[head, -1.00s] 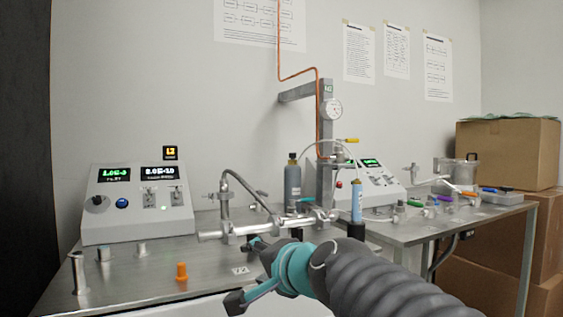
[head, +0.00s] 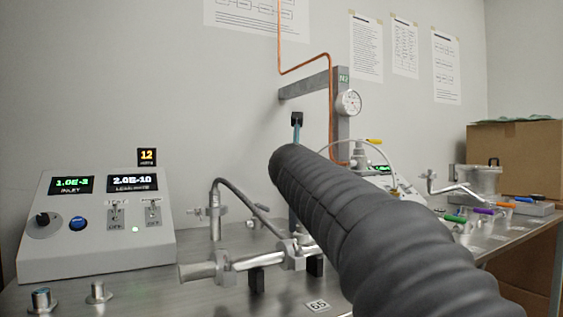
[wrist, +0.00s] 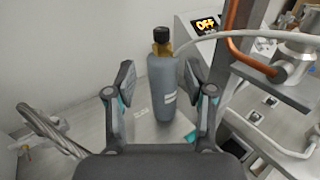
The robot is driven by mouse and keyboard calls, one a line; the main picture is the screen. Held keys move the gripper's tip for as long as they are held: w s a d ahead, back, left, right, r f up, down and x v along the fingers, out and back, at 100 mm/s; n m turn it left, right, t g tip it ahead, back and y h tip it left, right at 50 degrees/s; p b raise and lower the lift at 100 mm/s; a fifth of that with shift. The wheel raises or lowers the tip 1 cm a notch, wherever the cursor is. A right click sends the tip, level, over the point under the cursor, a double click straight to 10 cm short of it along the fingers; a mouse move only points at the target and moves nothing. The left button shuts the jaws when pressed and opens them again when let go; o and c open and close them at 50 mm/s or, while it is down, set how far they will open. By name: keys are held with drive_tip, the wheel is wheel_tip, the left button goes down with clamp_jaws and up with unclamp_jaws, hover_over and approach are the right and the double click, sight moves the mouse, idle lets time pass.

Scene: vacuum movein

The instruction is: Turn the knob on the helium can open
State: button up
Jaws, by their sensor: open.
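A grey can (wrist: 163,92) with a brass neck and dark top (wrist: 161,35) stands upright in the wrist view. It appears between the two fingers, with a gap on each side. I cannot read its label, and its depth relative to the fingertips is unclear. My gripper (wrist: 159,77) is open and empty. In the head view one dark fingertip of my gripper (head: 297,120) shows above my arm. My arm hides most of the gripper and the can there.
A post with a gauge (head: 348,102) and copper pipe stands right of the can. A metal tube assembly (head: 240,264) lies in front on the bench. A control box (head: 98,255) sits at left. In the wrist view a braided hose (wrist: 55,130) is at left and a pale tube (wrist: 235,38) passes behind.

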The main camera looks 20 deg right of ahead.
drive_tip(key=p+x, duration=0.2)
drive_tip(key=x, duration=1)
drive_tip(key=shift+w+d, duration=0.15)
clamp_jaws()
